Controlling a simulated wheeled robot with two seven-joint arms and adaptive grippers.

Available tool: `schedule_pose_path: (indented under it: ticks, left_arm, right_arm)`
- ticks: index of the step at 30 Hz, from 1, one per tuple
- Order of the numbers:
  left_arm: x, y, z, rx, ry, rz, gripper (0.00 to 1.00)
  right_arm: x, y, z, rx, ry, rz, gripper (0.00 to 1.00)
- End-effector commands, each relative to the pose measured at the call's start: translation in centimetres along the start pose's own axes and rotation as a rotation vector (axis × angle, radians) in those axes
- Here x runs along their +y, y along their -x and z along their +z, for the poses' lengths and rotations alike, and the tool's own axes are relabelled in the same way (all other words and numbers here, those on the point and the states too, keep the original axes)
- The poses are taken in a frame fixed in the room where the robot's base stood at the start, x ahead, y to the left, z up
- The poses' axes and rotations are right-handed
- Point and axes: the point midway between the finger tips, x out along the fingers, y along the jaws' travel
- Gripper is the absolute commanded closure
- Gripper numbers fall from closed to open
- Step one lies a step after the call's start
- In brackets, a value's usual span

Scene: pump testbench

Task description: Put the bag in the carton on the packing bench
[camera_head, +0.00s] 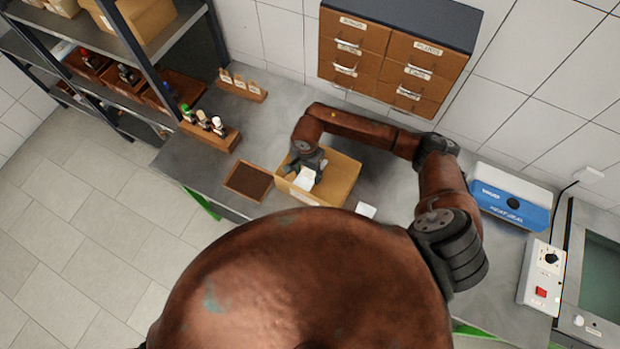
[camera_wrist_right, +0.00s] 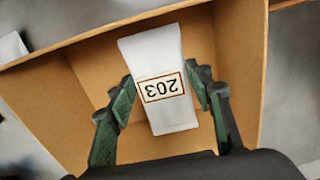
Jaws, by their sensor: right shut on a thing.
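The bag (camera_wrist_right: 157,70) is white with a label reading 203. My right gripper (camera_wrist_right: 160,88) is shut on it, one finger on each side. In the head view the bag (camera_head: 305,176) shows under my right gripper (camera_head: 307,166), within the outline of the open carton (camera_head: 343,178). The carton also shows in the right wrist view (camera_wrist_right: 60,95), with its brown walls around the bag. I cannot tell whether the bag touches the carton floor. The carton stands on the grey packing bench (camera_head: 390,208). My left gripper is not in view.
A dark brown tray (camera_head: 248,181) lies left of the carton. A white piece (camera_head: 366,210) lies right of it. A bottle rack (camera_head: 210,130) and shelving stand at left. Drawers (camera_head: 395,55) are behind. A blue-and-white device (camera_head: 510,198) is at right.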

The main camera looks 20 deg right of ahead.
Motion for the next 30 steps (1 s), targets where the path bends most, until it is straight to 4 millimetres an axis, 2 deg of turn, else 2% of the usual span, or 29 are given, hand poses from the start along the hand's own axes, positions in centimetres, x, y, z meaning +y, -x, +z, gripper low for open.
schedule_pose_path:
  ticks: [8,15,26,27,30]
  left_arm:
    - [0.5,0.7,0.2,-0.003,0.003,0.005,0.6]
    - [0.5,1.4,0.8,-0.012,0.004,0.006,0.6]
    - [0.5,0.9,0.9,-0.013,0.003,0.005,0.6]
    - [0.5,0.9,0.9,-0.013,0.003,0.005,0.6]
    - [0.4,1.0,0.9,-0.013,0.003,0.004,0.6]
  right_arm:
    - [0.0,-2.4,0.0,-0.001,0.0,0.0,0.87]
    - [-0.1,-5.3,0.1,-0.001,0.002,-0.001,0.87]
    - [-0.1,-5.8,0.0,0.001,0.004,-0.002,0.87]
    - [0.0,-5.8,0.0,0.001,0.004,-0.001,0.52]
    - [0.0,-5.7,0.0,0.001,0.004,-0.001,0.45]
